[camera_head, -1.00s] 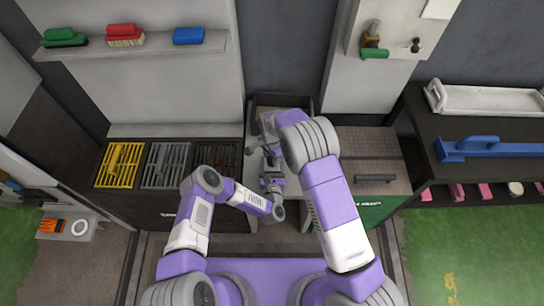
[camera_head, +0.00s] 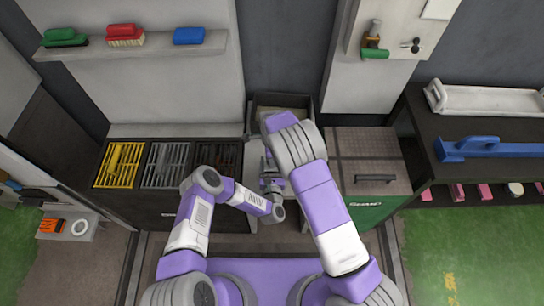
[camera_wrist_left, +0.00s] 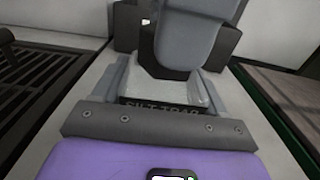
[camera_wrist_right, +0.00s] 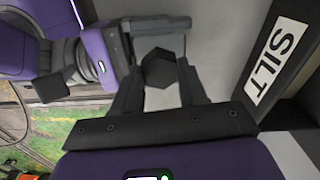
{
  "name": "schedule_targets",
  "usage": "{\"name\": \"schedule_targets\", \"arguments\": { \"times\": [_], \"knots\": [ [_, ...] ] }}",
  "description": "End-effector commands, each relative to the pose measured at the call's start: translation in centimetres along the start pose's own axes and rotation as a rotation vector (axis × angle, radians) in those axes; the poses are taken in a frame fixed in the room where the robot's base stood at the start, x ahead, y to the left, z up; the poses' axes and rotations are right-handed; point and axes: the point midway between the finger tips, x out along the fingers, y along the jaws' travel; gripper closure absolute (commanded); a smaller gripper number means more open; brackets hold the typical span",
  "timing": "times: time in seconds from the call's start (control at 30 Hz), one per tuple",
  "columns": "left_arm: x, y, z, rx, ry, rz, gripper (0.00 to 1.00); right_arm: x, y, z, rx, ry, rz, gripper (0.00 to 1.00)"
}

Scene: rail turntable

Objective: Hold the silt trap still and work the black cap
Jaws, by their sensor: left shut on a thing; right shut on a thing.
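The silt trap (camera_wrist_left: 160,107) shows by its dark lettered strip low in the left wrist view. My left gripper (camera_wrist_left: 165,82) is shut on it, with one finger on each side. The black cap (camera_wrist_right: 164,69) is six-sided and sits between the fingers of my right gripper (camera_wrist_right: 158,80), which is shut on it. In the left wrist view my right gripper's grey parts hide much of the trap's upper side. In the head view my right arm covers most of the trap and the cap. I cannot tell how tightly the cap sits.
A box labelled SILT (camera_wrist_right: 275,62) stands close beside my right gripper. Yellow (camera_head: 120,164) and dark grates lie left of the trap. A ribbed lid with a handle (camera_head: 374,179) is at the right. A blue tool (camera_head: 488,148) lies on the dark right bench.

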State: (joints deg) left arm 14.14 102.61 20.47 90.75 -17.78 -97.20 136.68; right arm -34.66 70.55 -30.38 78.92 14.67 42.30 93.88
Motion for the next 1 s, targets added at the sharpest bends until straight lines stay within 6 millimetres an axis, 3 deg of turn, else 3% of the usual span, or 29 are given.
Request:
{"name": "schedule_targets", "arguments": {
  "times": [0.13,0.17,0.33,0.67,0.83,1.0],
  "knots": [
    [0.0,0.0,0.0,0.000,0.000,0.001,0.82,0.0,0.0,0.1,0.001,-0.001,0.001,0.95],
    [0.0,0.0,0.0,0.001,0.000,0.001,0.82,-0.1,0.0,0.1,0.001,-0.001,0.001,0.54],
    [0.0,0.0,0.0,0.000,0.000,0.001,0.82,0.0,0.0,0.0,-0.001,-0.001,0.000,0.28],
    [0.0,0.0,0.0,0.000,0.000,0.001,0.82,-0.3,0.0,0.0,-0.002,-0.001,-0.001,0.28],
    [0.0,0.0,0.0,0.000,0.000,0.001,0.82,-2.6,-0.1,0.1,-0.002,-0.002,-0.004,0.28],
    [0.0,0.0,0.0,0.000,0.000,0.001,0.82,-6.4,-0.1,0.1,-0.002,-0.003,-0.004,0.28]
  ]
}}
